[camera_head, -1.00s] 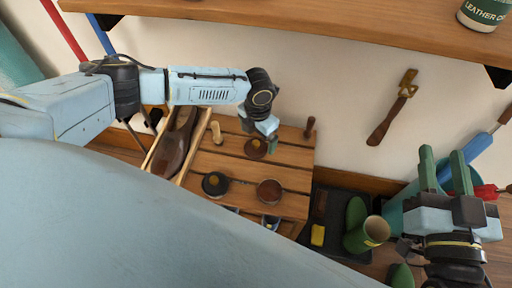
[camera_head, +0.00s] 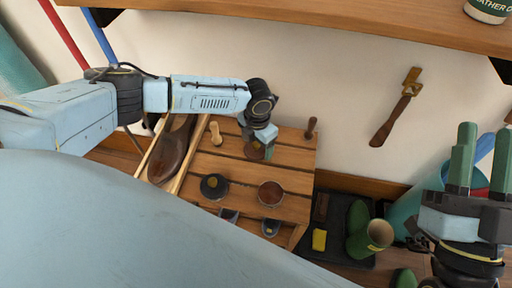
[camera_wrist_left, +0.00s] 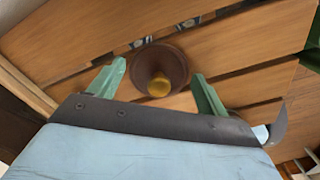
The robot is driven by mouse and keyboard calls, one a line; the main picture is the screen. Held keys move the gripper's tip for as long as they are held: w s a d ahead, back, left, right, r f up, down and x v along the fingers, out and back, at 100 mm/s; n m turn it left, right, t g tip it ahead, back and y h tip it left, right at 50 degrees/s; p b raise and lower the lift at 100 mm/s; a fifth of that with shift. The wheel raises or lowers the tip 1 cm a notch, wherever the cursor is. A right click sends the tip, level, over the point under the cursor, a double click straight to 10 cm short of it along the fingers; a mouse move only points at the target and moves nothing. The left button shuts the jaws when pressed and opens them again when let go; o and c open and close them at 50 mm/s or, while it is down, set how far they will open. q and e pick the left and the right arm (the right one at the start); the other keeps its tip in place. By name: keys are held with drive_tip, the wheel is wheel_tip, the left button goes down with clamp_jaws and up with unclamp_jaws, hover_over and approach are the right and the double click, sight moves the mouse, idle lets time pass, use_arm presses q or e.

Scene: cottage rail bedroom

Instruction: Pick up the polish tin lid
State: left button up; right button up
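The polish tin lid is a round dark brown disc (camera_wrist_left: 172,59) with a yellow-gold knob (camera_wrist_left: 158,84). It lies on the slatted wooden bench (camera_head: 225,165). In the left wrist view it sits between the two green fingers of my left gripper (camera_wrist_left: 158,86), which is open, with a gap on each side. My right gripper (camera_head: 481,158) is open and empty at far right.
A dark round item with a yellow centre (camera_head: 214,186), a wooden knob-handled tool (camera_head: 216,134) and a brown shoe (camera_head: 172,152) are on or beside the bench. Green boots (camera_head: 370,238) stand on a black tray to the right. A shelf (camera_head: 300,18) overhangs the back.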

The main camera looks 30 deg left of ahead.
use_arm(q)
drive_tip(key=c, duration=0.6)
drive_tip(key=shift+o, duration=0.2)
drive_tip(key=shift+r, duration=0.15)
